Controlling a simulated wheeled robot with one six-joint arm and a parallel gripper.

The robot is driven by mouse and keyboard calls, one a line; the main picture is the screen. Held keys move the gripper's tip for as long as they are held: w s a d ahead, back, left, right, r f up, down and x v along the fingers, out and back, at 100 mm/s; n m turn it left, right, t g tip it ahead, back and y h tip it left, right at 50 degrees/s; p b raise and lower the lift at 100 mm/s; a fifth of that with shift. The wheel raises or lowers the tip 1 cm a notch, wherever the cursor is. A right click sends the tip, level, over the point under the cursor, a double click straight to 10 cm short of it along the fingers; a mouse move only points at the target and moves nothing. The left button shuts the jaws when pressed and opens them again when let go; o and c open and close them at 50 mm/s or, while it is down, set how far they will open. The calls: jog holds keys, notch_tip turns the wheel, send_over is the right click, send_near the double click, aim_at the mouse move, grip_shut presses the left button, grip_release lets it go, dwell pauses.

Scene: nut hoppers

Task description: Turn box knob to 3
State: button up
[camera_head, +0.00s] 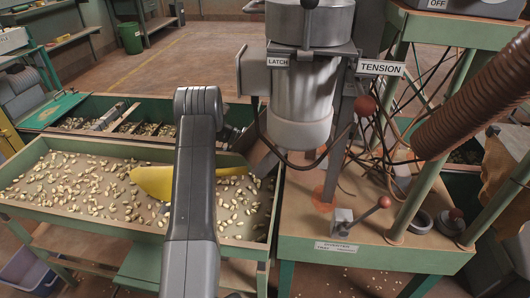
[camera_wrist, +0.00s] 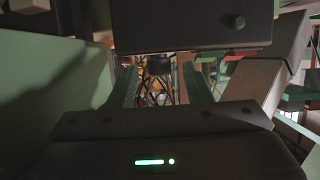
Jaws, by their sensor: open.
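A grey box (camera_head: 470,14) with an OFF label is cut off by the top right edge of the head view. No knob or number 3 shows on it there. In the wrist view, a dark box-like shape (camera_wrist: 185,32) with a small round dark spot fills the top; I cannot tell whether this is the box or its knob. My gripper (camera_wrist: 158,78) appears in the wrist view as two long fingers apart, with nothing seen held between them. In the head view my arm hides the gripper.
A metal hopper (camera_head: 310,90) with LATCH and TENSION labels stands right of my arm. A nut tray (camera_head: 110,222) with a yellow scoop (camera_head: 155,182) lies left. Open floor (camera_head: 210,50) is behind.

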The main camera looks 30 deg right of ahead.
jog(key=shift+s+d, duration=0.15)
grip_shut()
jog(key=shift+w+d+f+m+g+y, duration=0.1)
jog(key=shift+d+m+g+y, duration=0.05)
jog(key=shift+m+g+y, duration=0.45)
jog(key=shift+w+d+m+g+y, duration=0.1)
jog(key=shift+m+g+y, duration=0.3)
jog(key=shift+m+y, duration=0.3)
jog(key=shift+d+r+m+g+y+p, duration=0.1)
jog(key=shift+r+m+g+y+p, duration=0.4)
jog(key=shift+p, duration=0.75)
jog(key=shift+f+m+y+p, duration=0.3)
jog(key=shift+m+p, duration=0.1)
jog(key=shift+p, duration=0.35)
jog(key=shift+f, duration=0.15)
grip_release()
